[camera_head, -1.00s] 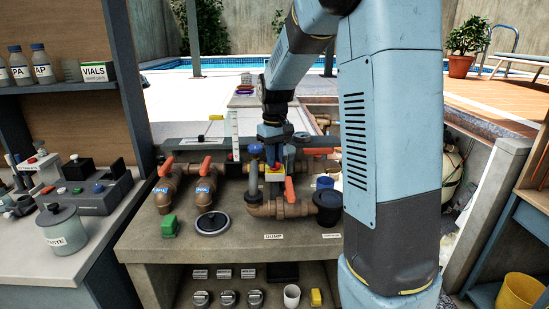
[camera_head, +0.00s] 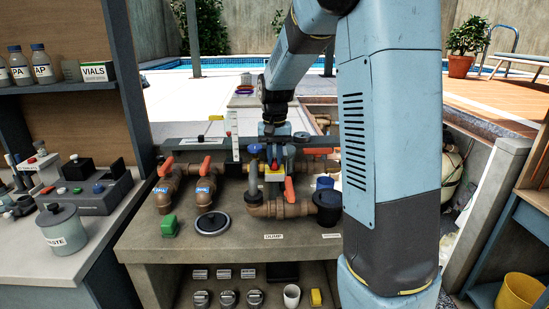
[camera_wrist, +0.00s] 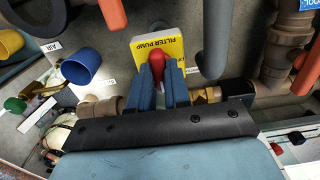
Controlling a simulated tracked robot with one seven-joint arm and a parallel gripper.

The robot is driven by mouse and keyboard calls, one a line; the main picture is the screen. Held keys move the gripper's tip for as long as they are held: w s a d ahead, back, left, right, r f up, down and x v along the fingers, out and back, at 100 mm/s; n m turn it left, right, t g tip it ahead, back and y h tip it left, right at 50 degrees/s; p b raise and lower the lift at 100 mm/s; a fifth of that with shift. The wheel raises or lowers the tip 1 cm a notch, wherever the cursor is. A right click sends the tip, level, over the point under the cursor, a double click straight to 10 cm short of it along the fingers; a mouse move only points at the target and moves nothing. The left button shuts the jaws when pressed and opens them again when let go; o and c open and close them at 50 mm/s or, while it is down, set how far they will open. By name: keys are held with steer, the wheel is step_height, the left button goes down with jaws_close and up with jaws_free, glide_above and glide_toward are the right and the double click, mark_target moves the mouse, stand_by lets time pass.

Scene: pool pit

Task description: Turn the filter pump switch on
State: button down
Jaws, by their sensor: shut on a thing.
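The filter pump switch is a yellow plate (camera_wrist: 172,47) with "FILTER PUMP" lettering and a red knob (camera_wrist: 157,67), seen in the wrist view. My gripper (camera_wrist: 163,72) has its two blue fingers close together, shut on the red knob, which shows between and just beyond the fingertips.
Orange-handled valves (camera_head: 204,166) stand left of the switch, and another orange handle (camera_head: 289,189) is close on its right. A dark round fitting (camera_head: 327,205) is farther right.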

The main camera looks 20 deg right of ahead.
mark_target(275, 160)
steer(key=shift+s+f, duration=0.1)
steer(key=c, duration=1.1)
jaws_free()
step_height(275, 160, up, 14)
steer(key=shift+f, duration=0.15)
steer(key=s+f+n+t, duration=0.1)
steer(key=s+t, duration=0.1)
steer(key=s, duration=0.7)
steer(key=s+a+f+n+t, duration=0.1)
steer(key=s, duration=0.9)
steer(key=s+f+n+t, duration=0.1)
steer(key=s+t, duration=0.1)
steer(key=s, duration=0.7)
steer(key=shift+s+a+t, duration=0.15)
steer(key=shift+a+t, duration=0.1)
steer(key=shift+t, duration=0.05)
